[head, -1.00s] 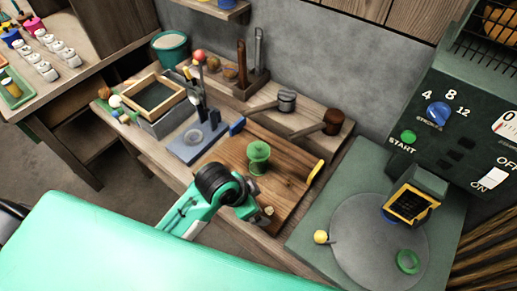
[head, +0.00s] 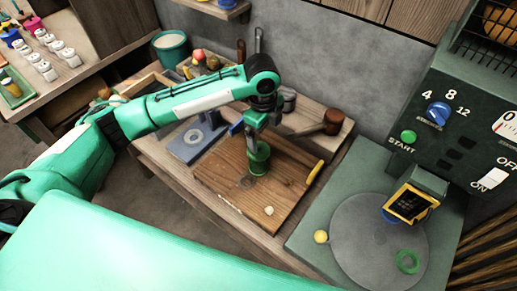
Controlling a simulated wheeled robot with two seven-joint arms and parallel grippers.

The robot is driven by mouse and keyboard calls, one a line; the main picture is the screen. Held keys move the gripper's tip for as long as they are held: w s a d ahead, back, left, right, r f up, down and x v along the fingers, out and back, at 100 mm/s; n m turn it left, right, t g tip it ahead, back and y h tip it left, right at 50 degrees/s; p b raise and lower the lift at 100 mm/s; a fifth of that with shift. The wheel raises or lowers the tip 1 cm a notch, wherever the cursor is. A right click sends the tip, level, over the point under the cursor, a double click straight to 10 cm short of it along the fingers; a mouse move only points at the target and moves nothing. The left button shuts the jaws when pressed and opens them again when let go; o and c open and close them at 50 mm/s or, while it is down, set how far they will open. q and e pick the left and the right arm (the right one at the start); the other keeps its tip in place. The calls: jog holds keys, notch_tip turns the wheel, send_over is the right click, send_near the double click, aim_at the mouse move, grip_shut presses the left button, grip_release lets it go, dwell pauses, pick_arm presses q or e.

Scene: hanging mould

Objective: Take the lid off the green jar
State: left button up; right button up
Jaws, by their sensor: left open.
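The green jar (head: 260,162) stands upright on the wooden board (head: 290,185) in the middle of the bench. My left arm reaches in from the left and its gripper (head: 251,136) points down over the top of the jar. The left gripper is open. Its fingers cover the jar's top, so the lid cannot be made out and I cannot tell whether the fingers touch it. A dark round ring or mark (head: 247,182) lies on the board just in front of the jar. My right gripper is not in view.
A small pale piece (head: 268,210) lies near the board's front edge. A brown mallet (head: 325,124) lies behind the board. A blue-grey stand (head: 192,142) is to the left. A green machine with a round grey plate (head: 380,240) stands right. A teal bucket (head: 170,48) is at the back left.

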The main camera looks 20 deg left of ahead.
aim_at(258, 144)
pick_arm(q)
jog(key=w+a+r, duration=0.2)
jog(key=a, duration=0.1)
jog(key=shift+m+y, duration=0.4)
notch_tip(258, 144, down, 7)
jog(key=shift+w+f+p, duration=0.15)
jog(key=shift+f+p, duration=0.05)
jog(key=shift+p, duration=0.5)
jog(key=shift+f+p, duration=0.35)
jog(key=shift+f, duration=0.2)
notch_tip(258, 144, down, 4)
jog(key=shift+a+f+p, duration=0.1)
jog(key=shift+f+p, duration=0.1)
jog(key=shift+p, duration=0.4)
jog(key=shift+c, duration=0.5)
jog(key=c, duration=1)
